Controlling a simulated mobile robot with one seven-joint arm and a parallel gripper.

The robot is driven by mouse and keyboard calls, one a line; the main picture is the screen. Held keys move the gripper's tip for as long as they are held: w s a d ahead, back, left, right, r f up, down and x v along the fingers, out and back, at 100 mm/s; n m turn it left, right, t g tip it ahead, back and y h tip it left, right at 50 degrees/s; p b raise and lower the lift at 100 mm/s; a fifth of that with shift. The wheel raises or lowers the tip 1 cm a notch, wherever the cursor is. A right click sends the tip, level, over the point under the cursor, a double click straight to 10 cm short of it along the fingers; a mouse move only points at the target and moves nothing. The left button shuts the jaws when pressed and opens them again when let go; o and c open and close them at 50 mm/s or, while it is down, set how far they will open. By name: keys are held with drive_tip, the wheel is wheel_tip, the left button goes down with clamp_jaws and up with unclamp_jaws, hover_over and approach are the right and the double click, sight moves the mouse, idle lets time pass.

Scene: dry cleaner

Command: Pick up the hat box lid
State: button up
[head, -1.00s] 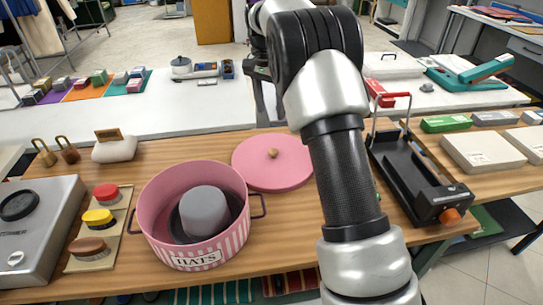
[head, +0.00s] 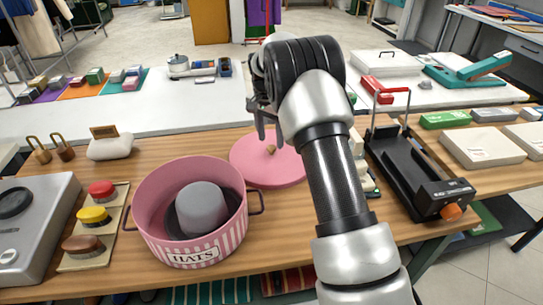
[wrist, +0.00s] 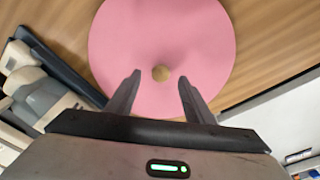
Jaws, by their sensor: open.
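The hat box lid (head: 258,167) is a flat pink disc with a small wooden knob (head: 271,149). It lies on the wooden table behind and to the right of the hat box (head: 215,238). My gripper (head: 261,133) is open and empty above the lid's far part. In the wrist view the lid (wrist: 160,45) fills the upper middle, and the knob (wrist: 161,73) shows between the two fingers of my gripper (wrist: 158,85), a little beyond their tips. The pink striped hat box stands open with a grey hat (head: 201,208) inside.
Red, yellow and brown brushes or pads (head: 93,215) stand on a board left of the hat box. A white counter (head: 120,119) lies behind the table.

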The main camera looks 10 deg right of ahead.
sight(271, 147)
drive_tip(key=f, duration=0.3)
drive_tip(key=shift+w+d+f, duration=0.1)
drive_tip(key=shift+w+f, duration=0.15)
drive_tip(key=shift+f, duration=0.1)
drive_tip(key=c, duration=1.2)
